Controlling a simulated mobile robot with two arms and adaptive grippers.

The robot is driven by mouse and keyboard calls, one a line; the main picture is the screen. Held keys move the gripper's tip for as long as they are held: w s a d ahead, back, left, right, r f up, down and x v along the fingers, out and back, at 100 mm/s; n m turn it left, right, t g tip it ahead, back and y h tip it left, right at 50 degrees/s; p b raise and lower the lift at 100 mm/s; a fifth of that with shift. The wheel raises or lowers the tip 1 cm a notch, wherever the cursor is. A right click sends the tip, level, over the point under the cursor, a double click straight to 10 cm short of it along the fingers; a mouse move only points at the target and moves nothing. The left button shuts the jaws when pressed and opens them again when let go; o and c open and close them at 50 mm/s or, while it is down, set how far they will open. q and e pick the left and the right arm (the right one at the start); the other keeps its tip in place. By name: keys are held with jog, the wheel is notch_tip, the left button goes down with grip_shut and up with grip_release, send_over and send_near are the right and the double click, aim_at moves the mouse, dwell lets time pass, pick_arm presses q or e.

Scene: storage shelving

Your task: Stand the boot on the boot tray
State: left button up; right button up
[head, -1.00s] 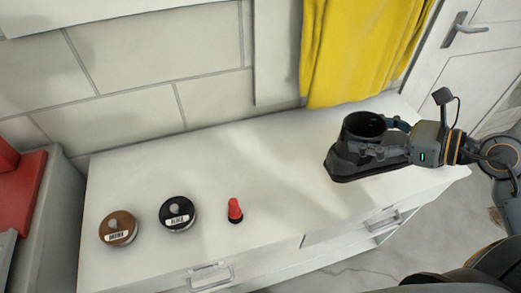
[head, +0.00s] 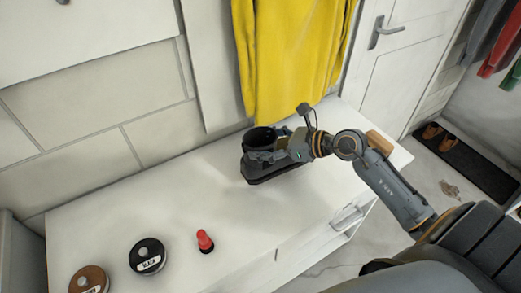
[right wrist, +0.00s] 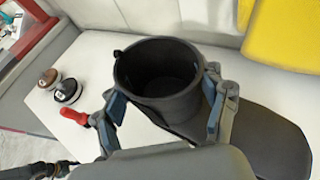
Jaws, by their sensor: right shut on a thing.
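The black boot (head: 262,138) is upright at the white bench top, its open shaft facing up. My right gripper (head: 277,152) is shut on its shaft. In the right wrist view the fingers of the gripper (right wrist: 163,98) sit on either side of the boot's shaft (right wrist: 160,75), with the foot pointing right. I cannot tell whether the sole touches the bench. The boot tray (head: 478,168), dark and flat, lies on the floor at the right, by the door, with a pair of brown shoes (head: 432,131) at its far left end.
The white bench (head: 130,215) carries a brown tin (head: 88,280), a black tin (head: 147,256) and a red-topped item (head: 204,241). A yellow coat (head: 290,60) hangs behind the boot. A small brownish patch (head: 450,190) lies on the floor left of the tray.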

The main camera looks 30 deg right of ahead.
aim_at(255, 173)
jog(key=shift+w+a+f, duration=0.15)
jog(key=shift+w+f, duration=0.2)
jog(key=shift+w, duration=0.05)
jog(key=f, duration=0.2)
jog(key=shift+w+a+f+p, duration=0.15)
jog(key=shift+w+f+p, duration=0.1)
jog(key=shift+f+p, duration=0.1)
jog(key=shift+f, duration=0.6)
jog(key=o, duration=1.4)
jog(key=shift+f, duration=0.15)
jog(key=shift+c, duration=0.2)
jog(key=o, duration=0.5)
jog(key=shift+s, duration=0.1)
jog(key=shift+c, duration=0.2)
